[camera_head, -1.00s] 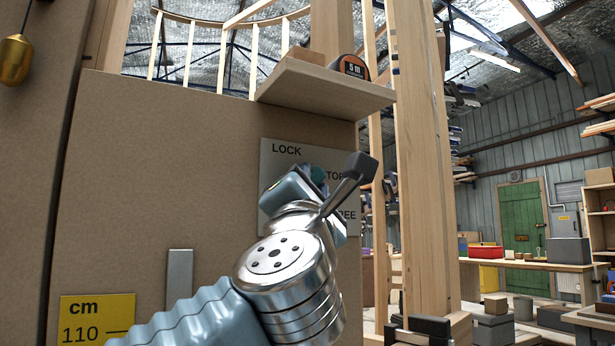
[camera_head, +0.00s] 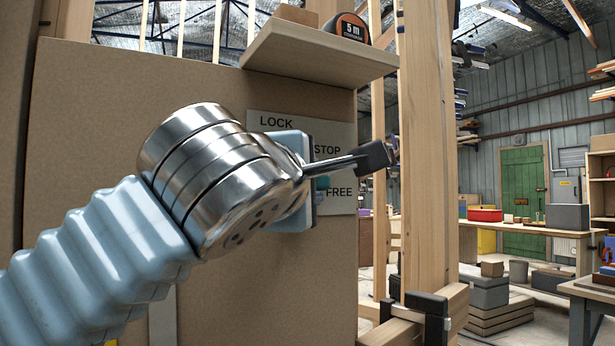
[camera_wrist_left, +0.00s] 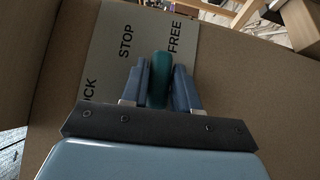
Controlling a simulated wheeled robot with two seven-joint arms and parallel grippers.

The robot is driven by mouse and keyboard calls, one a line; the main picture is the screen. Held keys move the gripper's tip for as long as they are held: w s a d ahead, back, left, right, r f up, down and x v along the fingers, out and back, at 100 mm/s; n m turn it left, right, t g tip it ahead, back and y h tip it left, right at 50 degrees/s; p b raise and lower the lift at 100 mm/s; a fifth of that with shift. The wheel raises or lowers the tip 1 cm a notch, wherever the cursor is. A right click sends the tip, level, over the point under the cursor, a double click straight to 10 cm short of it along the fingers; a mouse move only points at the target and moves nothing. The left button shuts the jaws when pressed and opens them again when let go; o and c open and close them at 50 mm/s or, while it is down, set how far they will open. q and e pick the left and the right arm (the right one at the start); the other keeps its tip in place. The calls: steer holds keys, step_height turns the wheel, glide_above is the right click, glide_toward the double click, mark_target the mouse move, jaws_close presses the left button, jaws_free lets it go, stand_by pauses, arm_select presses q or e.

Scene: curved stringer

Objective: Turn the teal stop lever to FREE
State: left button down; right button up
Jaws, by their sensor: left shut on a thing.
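The teal stop lever (camera_wrist_left: 158,66) sits between the two fingers of my left gripper (camera_wrist_left: 158,88), which is shut on it. In the wrist view the lever lies between the STOP and FREE words, closer to FREE. In the head view only a bit of the teal lever (camera_head: 322,183) shows beside FREE; my wrist hides the rest. The pale label plate (camera_head: 342,137) reads LOCK, STOP and FREE from top to bottom. My right gripper is in neither view.
The label is on a brown panel (camera_head: 100,120). A wooden shelf (camera_head: 310,62) with a tape measure (camera_head: 345,30) juts out above it. A timber post (camera_head: 425,150) stands close on the right. The workshop floor beyond is partly open.

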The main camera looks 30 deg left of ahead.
arm_select(q)
steer(key=shift+f+m+g, duration=0.15)
steer(key=shift+m+g, duration=0.15)
stand_by(0.4)
steer(key=c, duration=0.9)
jaws_free()
steer(key=v, duration=1.3)
steer(key=shift+s, duration=0.4)
